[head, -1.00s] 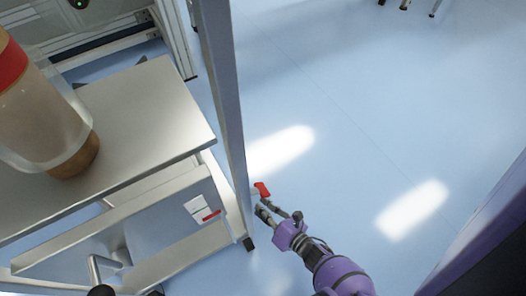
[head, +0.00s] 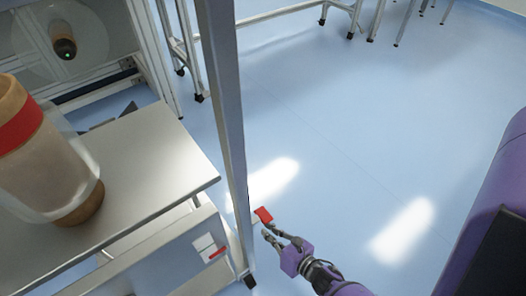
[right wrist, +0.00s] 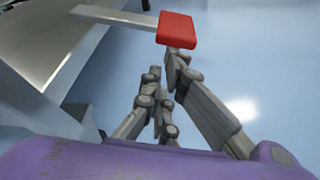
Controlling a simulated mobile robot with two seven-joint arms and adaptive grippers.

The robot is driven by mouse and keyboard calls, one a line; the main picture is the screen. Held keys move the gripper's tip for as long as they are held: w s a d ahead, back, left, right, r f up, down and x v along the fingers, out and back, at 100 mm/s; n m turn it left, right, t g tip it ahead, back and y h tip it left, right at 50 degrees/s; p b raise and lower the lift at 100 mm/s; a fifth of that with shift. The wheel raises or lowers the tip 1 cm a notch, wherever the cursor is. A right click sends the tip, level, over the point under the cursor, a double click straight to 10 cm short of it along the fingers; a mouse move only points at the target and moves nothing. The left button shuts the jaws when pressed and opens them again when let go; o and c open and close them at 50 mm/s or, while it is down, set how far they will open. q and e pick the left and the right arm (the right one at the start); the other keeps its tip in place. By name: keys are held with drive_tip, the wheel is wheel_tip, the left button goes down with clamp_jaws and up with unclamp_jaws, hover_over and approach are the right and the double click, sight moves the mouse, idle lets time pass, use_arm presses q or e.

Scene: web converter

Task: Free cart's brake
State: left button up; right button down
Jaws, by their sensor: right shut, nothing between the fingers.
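The cart's metal shelf (head: 150,165) is at the left of the head view, with an upright post (head: 222,100) at its corner. A red lever tip (head: 263,214) on a thin metal arm sticks out low beside the post. In the right wrist view the red tip (right wrist: 176,28) is at the top, on a flat metal bar. My right gripper (head: 269,230) is shut and empty, its fingertips just below the red tip. In the right wrist view the gripper (right wrist: 163,64) has one fingertip at the red tip's lower edge; I cannot tell if they touch. My left gripper is not in view.
A large roll (head: 45,160) with a red band stands on the shelf. A white label with a red mark (head: 212,250) is on the cart's lower panel. A machine (head: 90,50) and table legs (head: 350,20) stand behind. The blue floor to the right is clear.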

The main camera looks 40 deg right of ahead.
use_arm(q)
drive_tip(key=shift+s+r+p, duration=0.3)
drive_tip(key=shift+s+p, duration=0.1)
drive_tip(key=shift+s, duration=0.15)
use_arm(e)
drive_tip(key=d+r, duration=0.1)
drive_tip(key=r, duration=0.2)
drive_tip(key=shift+d+n+h, duration=0.3)
drive_tip(key=shift+d+n, duration=0.1)
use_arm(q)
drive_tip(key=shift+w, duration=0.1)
use_arm(e)
drive_tip(key=shift+r, duration=0.15)
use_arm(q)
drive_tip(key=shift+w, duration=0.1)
